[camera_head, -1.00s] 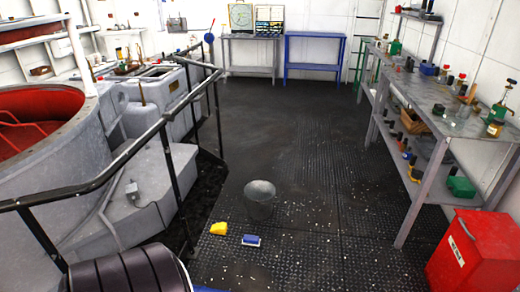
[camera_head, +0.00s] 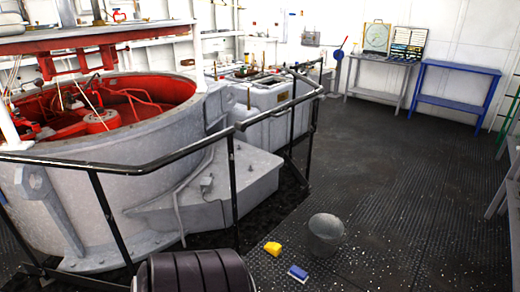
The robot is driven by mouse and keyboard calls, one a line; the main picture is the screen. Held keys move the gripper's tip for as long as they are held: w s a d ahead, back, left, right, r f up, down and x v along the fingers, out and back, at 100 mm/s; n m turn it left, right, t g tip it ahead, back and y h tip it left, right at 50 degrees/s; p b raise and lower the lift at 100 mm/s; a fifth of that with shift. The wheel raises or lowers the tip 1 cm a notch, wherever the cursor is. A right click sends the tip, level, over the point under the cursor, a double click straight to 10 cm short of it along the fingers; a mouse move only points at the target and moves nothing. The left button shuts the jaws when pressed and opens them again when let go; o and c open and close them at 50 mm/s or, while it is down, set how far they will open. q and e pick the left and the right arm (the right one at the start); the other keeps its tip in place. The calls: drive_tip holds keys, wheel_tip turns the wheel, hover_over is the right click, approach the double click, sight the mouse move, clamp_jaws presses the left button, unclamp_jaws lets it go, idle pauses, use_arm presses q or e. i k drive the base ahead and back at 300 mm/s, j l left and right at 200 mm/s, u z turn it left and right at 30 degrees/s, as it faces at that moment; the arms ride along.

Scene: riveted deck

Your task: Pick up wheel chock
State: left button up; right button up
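A small yellow wedge-shaped block (camera_head: 272,248), which looks like the wheel chock, lies on the dark riveted deck at the lower middle of the head view. It stands apart from the things around it. Neither of my grippers shows in this view, so I cannot tell what they hold.
A grey bucket (camera_head: 325,235) and a blue-and-white block (camera_head: 298,273) are right of the chock. A dark ribbed rounded thing (camera_head: 195,272) is at the bottom. A black railing (camera_head: 232,185) fronts the large grey machine (camera_head: 140,115) at left. Open deck (camera_head: 410,190) lies right, before benches.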

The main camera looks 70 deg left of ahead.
sight(275, 249)
drive_tip(key=i+j+u, duration=0.15)
drive_tip(key=i+u, duration=0.6)
drive_tip(key=u, duration=0.15)
drive_tip(key=i+u, duration=0.4)
drive_tip(key=i+l+u, duration=0.3)
drive_tip(key=u, duration=0.15)
